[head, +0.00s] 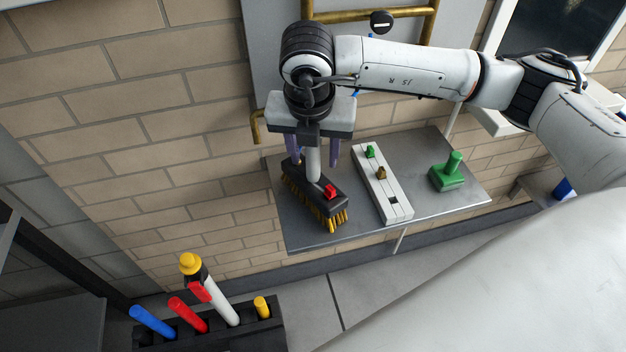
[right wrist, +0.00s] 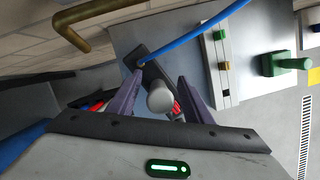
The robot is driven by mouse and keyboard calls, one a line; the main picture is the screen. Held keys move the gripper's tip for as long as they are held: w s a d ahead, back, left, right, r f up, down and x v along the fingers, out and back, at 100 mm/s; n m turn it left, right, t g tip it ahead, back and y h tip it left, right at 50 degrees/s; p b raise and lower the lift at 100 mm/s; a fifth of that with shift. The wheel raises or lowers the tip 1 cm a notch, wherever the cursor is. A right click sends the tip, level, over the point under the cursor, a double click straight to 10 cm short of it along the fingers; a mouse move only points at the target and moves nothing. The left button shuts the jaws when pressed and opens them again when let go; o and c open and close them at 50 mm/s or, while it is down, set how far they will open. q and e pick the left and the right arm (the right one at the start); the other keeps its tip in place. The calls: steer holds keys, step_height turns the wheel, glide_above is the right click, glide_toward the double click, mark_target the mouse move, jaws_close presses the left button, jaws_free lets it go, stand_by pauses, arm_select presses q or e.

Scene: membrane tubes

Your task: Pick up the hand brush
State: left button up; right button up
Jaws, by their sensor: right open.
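The hand brush (head: 330,203) lies on a grey shelf (head: 300,234). It has a dark block, yellow bristles, a red piece on top and an upright pale grey handle. My right gripper (head: 313,160) is over it, pointing down, with its purple fingers apart on either side of the handle. In the right wrist view the round handle end (right wrist: 160,97) shows between the two open fingers (right wrist: 159,80), with gaps at both sides. My left gripper is not in view.
A white block (head: 383,190) with green and brown pieces stands right of the brush, and a green handled block (head: 448,174) farther right. Brass rails (head: 430,20) are on the wall behind. A dark rack (head: 262,332) holds several coloured tubes at lower left.

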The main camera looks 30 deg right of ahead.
steer(key=shift+w+d+f, duration=0.1)
steer(key=shift+f, duration=0.4)
jaws_close()
steer(key=shift+r, duration=0.1)
stand_by(0.9)
steer(key=shift+w, duration=0.1)
